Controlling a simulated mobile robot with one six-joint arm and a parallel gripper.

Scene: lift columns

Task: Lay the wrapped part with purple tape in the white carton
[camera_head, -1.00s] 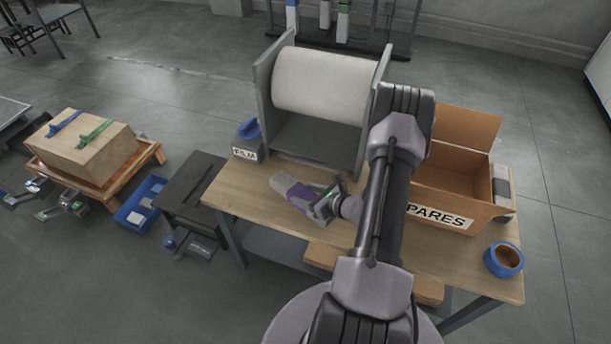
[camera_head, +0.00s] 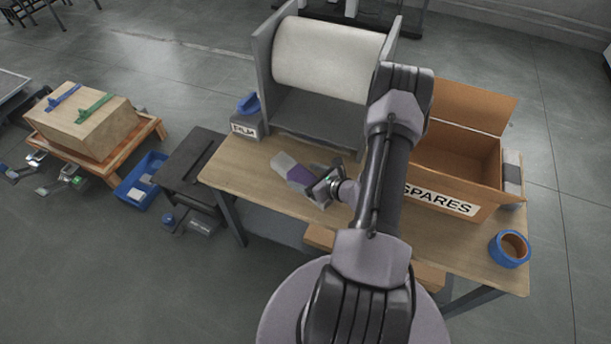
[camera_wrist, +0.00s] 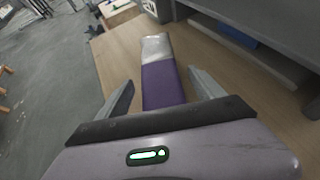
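The wrapped part with purple tape (camera_head: 297,175) lies on the wooden workbench. It is a flat, long piece with a silvery clear end and a wide purple band. In the wrist view the part (camera_wrist: 163,85) points away from me, between my two fingers. My gripper (camera_head: 314,184) is low over the bench at the part's near end. Its fingers (camera_wrist: 160,88) are apart, with a gap on each side of the part. The part's near end is hidden behind my gripper body. I see no clearly white carton; an open brown carton marked SPARES (camera_head: 440,200) stands on the bench at right.
A large white film roll (camera_head: 330,60) in a grey stand fills the bench's back. A FILM holder (camera_head: 245,128) is at the bench's left corner, blue tape (camera_head: 510,249) at its right. A dark stand (camera_head: 195,172) and a taped box (camera_head: 88,120) are left.

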